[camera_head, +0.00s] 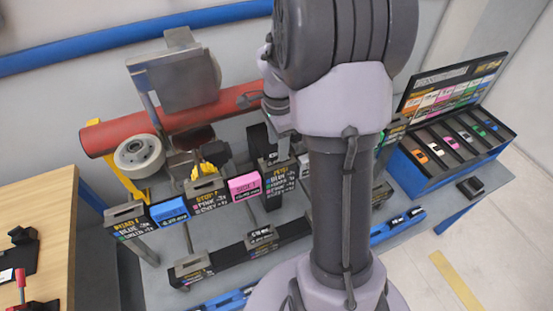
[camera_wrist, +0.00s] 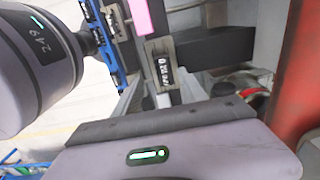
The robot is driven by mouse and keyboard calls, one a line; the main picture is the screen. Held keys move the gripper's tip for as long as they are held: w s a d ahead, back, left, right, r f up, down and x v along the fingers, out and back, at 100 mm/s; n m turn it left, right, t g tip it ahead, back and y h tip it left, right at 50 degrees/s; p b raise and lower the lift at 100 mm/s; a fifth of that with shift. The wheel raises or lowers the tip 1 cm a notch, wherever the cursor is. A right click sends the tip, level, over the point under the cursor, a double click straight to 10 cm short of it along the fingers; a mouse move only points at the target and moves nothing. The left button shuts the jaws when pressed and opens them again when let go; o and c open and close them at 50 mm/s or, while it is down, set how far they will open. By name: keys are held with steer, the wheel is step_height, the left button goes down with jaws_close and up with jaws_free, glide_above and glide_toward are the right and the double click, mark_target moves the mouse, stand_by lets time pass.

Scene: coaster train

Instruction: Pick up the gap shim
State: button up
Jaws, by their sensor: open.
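A grey tab with a black label (camera_wrist: 162,66), its print too small to read surely, stands just beyond my gripper in the wrist view. It may be the gap shim. Similar grey-topped black tags (camera_head: 193,266) and (camera_head: 262,239) stand on a dark bar in the head view; I cannot tell which one matches. My gripper (camera_wrist: 161,97) is open, with pale fingers either side of a narrow space and nothing clearly held. In the head view my arm hides most of it and part of the bench.
A red roller (camera_head: 110,137) with a pale wheel (camera_head: 139,155) lies at the back left. Blue (camera_head: 168,211) and pink (camera_head: 244,186) tags stand among black-labelled ones. A blue case (camera_head: 408,172) with coloured pieces and a small black block (camera_head: 470,187) are at right. A wooden table (camera_head: 45,190) is at left.

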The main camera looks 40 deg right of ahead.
steer(key=f, duration=0.4)
steer(key=shift+w+d+f+b, duration=0.2)
steer(key=shift+w+b, duration=0.15)
steer(key=shift+w, duration=0.05)
steer(key=shift+s+r, duration=0.1)
jaws_close()
step_height(320, 180, up, 4)
steer(key=shift+r+p, duration=0.1)
steer(key=shift+p, duration=0.45)
steer(key=s+a, duration=1.1)
steer(key=r+p, duration=0.1)
steer(key=r, duration=0.1)
steer(key=r+p, duration=0.2)
steer(key=r, duration=0.1)
steer(key=shift+s+a+r, duration=0.1)
steer(key=shift+a+r, duration=0.05)
steer(key=shift+a, duration=0.05)
